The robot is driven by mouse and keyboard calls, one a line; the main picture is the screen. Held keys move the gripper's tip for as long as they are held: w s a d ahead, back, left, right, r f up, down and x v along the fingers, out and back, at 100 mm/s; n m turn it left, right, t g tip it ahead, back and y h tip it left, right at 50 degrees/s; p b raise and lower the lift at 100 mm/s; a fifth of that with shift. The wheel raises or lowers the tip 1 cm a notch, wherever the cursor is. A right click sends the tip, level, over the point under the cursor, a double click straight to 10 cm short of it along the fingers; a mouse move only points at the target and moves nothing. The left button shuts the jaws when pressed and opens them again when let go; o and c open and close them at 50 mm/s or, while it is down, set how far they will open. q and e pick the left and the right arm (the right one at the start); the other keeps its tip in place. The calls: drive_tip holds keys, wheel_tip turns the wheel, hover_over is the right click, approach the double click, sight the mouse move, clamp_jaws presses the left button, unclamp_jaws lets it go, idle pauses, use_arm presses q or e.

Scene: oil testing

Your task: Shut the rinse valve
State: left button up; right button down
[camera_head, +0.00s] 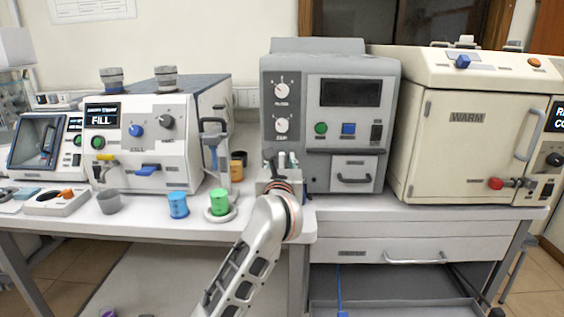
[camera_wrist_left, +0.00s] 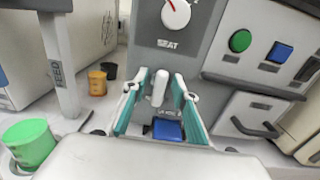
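My left gripper (camera_head: 282,166) is in front of the grey instrument's lower left side in the head view, partly hidden by its own wrist. In the left wrist view its two teal-padded fingers (camera_wrist_left: 158,98) stand apart. A pale grey upright lever (camera_wrist_left: 159,88) shows between them, with a gap on each side. A blue block (camera_wrist_left: 167,130) lies below the lever, also between the fingers. I cannot read a label that names the rinse valve, so I cannot tell if this lever is it. My right gripper is not in view.
The grey instrument (camera_head: 345,120) has dials and buttons above the gripper. A green cup (camera_head: 219,202) and a blue cup (camera_head: 178,205) stand to the left. A cream oven (camera_head: 462,145) with a red knob (camera_head: 495,183) is at right. A drawer (camera_head: 400,243) is below.

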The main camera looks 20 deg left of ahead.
use_arm(q)
drive_tip(key=c, duration=0.7)
clamp_jaws()
